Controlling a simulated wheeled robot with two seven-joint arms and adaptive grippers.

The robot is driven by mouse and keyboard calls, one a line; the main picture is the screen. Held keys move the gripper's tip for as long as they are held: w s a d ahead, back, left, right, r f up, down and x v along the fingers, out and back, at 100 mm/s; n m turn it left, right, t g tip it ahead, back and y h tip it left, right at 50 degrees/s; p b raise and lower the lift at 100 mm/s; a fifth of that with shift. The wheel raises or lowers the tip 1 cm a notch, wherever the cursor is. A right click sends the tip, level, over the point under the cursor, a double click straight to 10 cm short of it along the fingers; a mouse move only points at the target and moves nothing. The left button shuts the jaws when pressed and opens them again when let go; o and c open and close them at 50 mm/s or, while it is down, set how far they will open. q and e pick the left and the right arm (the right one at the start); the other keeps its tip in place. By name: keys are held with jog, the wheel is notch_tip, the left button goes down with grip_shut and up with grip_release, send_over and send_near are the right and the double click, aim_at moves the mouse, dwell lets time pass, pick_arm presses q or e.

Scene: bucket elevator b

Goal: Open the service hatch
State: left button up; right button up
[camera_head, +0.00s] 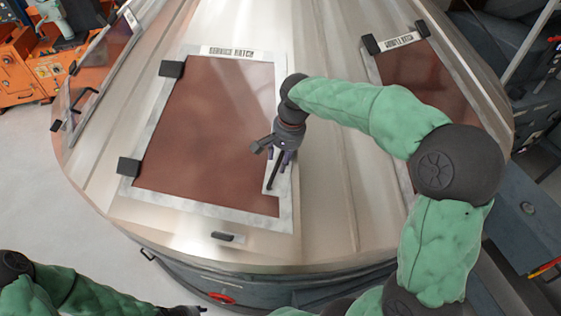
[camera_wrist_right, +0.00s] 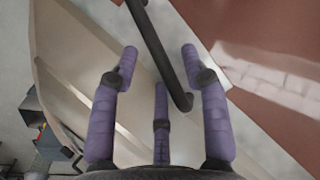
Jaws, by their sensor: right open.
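The service hatch (camera_head: 215,130) is a reddish-brown panel in a pale frame on the sloping metal cover, under a "SERVICE HATCH" label (camera_head: 231,52). It looks flat in its frame, with dark hinges (camera_head: 129,166) on its left. A black bar handle (camera_head: 275,172) is at its right edge. My right gripper (camera_head: 280,160) is at this handle. In the right wrist view its purple fingers (camera_wrist_right: 160,70) are spread, with the handle (camera_wrist_right: 163,55) passing between them; contact cannot be told. My left gripper (camera_head: 182,311) is low at the bottom edge, mostly cut off.
A sample hatch (camera_head: 425,75) is to the right, partly behind my right arm. Another panel with a handle (camera_head: 85,98) is on the left side. A small dark block (camera_head: 223,237) sits below the service hatch. Orange machinery (camera_head: 30,65) stands at far left.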

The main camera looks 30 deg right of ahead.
jog(key=shift+w+a+f, duration=0.1)
jog(key=shift+a+f, duration=0.05)
jog(key=shift+f, duration=1.05)
jog(key=shift+r, duration=0.1)
grip_shut()
